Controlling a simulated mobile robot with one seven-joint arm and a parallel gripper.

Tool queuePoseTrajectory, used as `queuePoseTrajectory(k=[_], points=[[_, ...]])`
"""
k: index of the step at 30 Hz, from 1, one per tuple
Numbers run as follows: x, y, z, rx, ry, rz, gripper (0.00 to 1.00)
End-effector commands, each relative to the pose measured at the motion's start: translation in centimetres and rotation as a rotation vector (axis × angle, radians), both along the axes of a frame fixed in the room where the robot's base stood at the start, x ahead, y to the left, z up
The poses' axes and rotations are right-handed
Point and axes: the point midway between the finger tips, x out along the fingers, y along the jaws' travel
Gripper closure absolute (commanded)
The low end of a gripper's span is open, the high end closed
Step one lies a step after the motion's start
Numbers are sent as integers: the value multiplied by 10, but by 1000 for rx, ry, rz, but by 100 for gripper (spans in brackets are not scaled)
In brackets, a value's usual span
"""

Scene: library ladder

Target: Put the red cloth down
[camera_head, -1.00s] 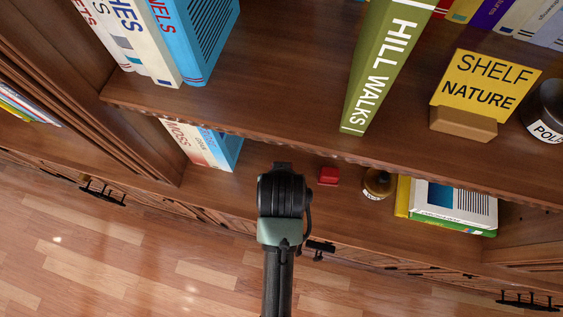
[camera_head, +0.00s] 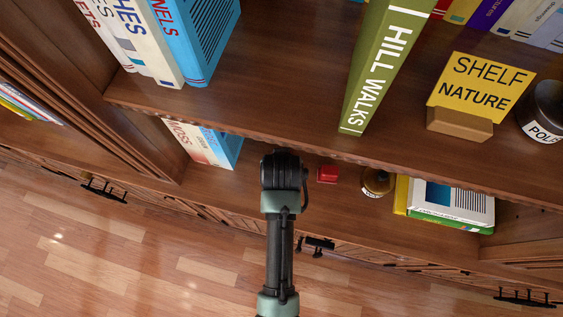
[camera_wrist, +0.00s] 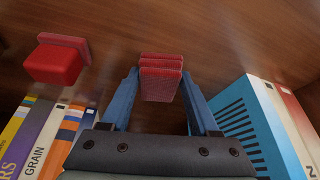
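The red cloth (camera_wrist: 160,80) is a folded, textured bundle in the wrist view. It sits between the tips of the two blue fingers of my gripper (camera_wrist: 160,76), which look closed on its sides. In the head view my wrist hides the fingers and the cloth, in front of the lower shelf (camera_head: 330,208). A small red block (camera_head: 327,174) lies on that shelf just right of my wrist. A red block with a flat back piece also shows at upper left in the wrist view (camera_wrist: 54,64).
On the lower shelf are a small dark jar (camera_head: 377,182), a flat stack of books (camera_head: 450,202) and a leaning MOSS book (camera_head: 200,142). Above are the green HILL WALKS book (camera_head: 380,70), a yellow SHELF NATURE sign (camera_head: 478,85) and a dark pot (camera_head: 545,105). The shelf between MOSS and the jar has some bare wood.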

Motion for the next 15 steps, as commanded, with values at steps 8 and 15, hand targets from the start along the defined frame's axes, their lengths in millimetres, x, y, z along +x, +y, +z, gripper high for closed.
queuePoseTrajectory(k=[8,15], points=[[0,0,0,0,1,0,9],[0,0,3,0,0,0,9]])
